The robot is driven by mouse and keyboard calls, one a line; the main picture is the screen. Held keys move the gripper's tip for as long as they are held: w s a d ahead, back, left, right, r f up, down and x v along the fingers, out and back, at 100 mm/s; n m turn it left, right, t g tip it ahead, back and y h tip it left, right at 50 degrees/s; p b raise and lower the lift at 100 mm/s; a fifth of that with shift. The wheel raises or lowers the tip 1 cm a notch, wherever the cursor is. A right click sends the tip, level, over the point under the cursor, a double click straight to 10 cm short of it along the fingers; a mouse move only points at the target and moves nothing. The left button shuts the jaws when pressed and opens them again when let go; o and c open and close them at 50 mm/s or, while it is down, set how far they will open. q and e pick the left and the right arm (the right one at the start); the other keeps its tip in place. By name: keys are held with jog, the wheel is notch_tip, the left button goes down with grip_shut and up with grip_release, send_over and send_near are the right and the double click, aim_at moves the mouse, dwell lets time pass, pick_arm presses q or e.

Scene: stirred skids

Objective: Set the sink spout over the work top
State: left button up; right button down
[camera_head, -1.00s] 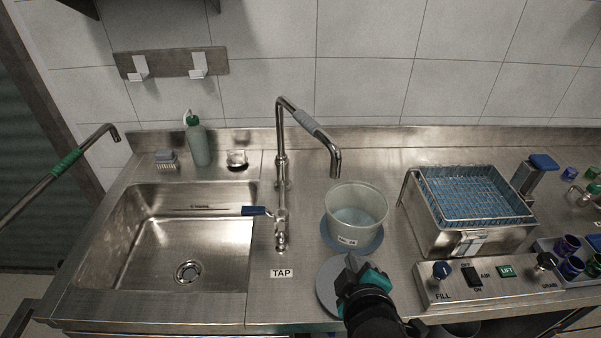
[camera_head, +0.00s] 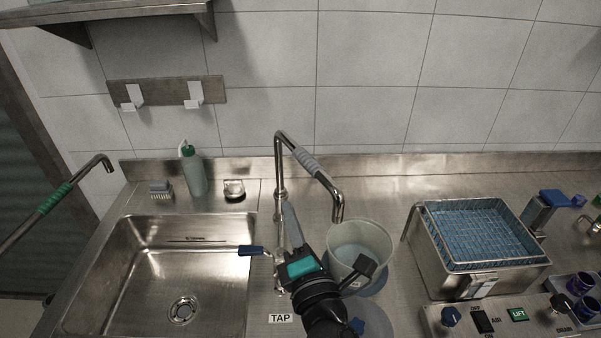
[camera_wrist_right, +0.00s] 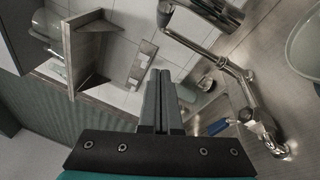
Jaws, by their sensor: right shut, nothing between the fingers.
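The sink spout (camera_head: 316,170) is a bent steel pipe with a grey sleeve. It rises from the tap between the sink and the bucket and points right, its outlet above the bucket's rim area. In the right wrist view the spout pipe (camera_wrist_right: 190,42) crosses the upper right. The blue tap lever (camera_head: 251,251) points left over the sink edge. My right gripper (camera_head: 289,212) is shut and empty, in front of the tap column in the head view; it hides part of the column. Its closed fingers (camera_wrist_right: 158,100) show in the wrist view. The work top (camera_head: 385,190) is bare steel around the bucket. My left gripper is not in view.
The sink (camera_head: 160,270) is empty at left. A whitish bucket (camera_head: 362,240) stands on a blue disc right of the tap. A steel basket bath (camera_head: 470,235) and a control panel (camera_head: 490,318) stand further right. A green-sleeved pipe (camera_head: 50,205) is at far left.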

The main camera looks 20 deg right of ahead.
aim_at(313, 176)
jog(key=w+d+r+p, duration=0.2)
jog(key=w+d+p, duration=0.1)
jog(key=w, duration=0.3)
jog(key=shift+w+d+p, duration=0.35)
jog(key=shift+w+d, duration=0.05)
jog(key=shift+d, duration=0.1)
jog(key=shift+w+d+n+y+p, duration=0.1)
jog(key=shift+d+n+y+p, duration=0.7)
jog(key=shift+d+y, duration=0.5)
jog(key=shift+w+d+n+y, duration=0.2)
jog(key=shift+d+n+y, duration=0.6)
jog(key=shift+d+y, duration=0.25)
jog(key=shift+w+d+n+g+y+b, duration=0.3)
jog(key=shift+d+n+g+y+b, duration=0.25)
jog(key=shift+d+y, duration=0.5)
jog(key=shift+a, duration=0.15)
